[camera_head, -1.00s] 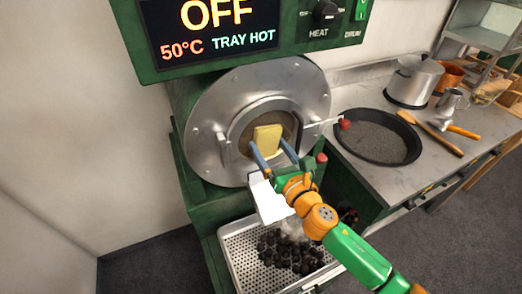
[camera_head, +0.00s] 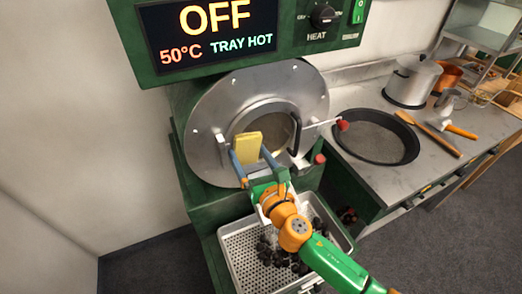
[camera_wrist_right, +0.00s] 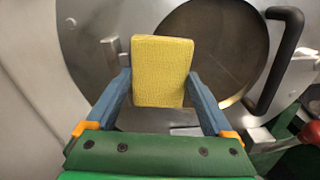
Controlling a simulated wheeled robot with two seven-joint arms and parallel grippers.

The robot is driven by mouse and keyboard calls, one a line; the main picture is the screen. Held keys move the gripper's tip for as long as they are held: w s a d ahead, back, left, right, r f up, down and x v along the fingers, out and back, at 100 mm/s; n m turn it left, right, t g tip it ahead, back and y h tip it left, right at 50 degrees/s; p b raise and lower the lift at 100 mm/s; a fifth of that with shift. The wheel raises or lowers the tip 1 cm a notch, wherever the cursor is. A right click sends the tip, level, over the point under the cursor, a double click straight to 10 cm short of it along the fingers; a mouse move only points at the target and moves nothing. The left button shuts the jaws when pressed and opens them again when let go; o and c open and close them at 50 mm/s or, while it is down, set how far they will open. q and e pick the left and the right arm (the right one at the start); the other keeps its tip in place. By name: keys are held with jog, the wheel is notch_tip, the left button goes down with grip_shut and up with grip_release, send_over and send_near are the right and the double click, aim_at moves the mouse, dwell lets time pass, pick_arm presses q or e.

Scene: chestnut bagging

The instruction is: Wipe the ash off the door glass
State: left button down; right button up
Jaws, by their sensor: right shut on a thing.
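The round steel drum front (camera_head: 205,115) has a door with a round glass (camera_head: 279,133) in its middle; the glass looks brownish in the right wrist view (camera_wrist_right: 214,50). My right gripper (camera_head: 254,158) is shut on a yellow sponge (camera_head: 247,147), held upright between its two blue fingers. The sponge also shows in the right wrist view (camera_wrist_right: 162,72). It is in front of the left part of the door and covers the glass's left edge. I cannot tell whether it touches the glass. My left gripper is not in view.
A black door handle (camera_head: 295,134) stands out right of the glass. A red-knobbed lever (camera_head: 342,125) projects to the right. Below is a perforated tray (camera_head: 236,245) with dark chestnuts. A round pan (camera_head: 374,136), a pot and a brush lie on the right counter.

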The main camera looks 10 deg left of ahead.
jog(key=shift+s+a, duration=0.2)
jog(key=shift+a, duration=0.1)
jog(key=shift+s+d, duration=0.1)
jog(key=shift+d, duration=0.05)
jog(key=p+v, duration=0.2)
jog(key=v, duration=0.3)
jog(key=shift+s+d, duration=0.2)
jog(key=shift+s, duration=0.1)
jog(key=v, duration=0.3)
jog(key=shift+d+p, duration=0.1)
jog(key=shift+p, duration=0.3)
jog(key=shift+w, duration=0.15)
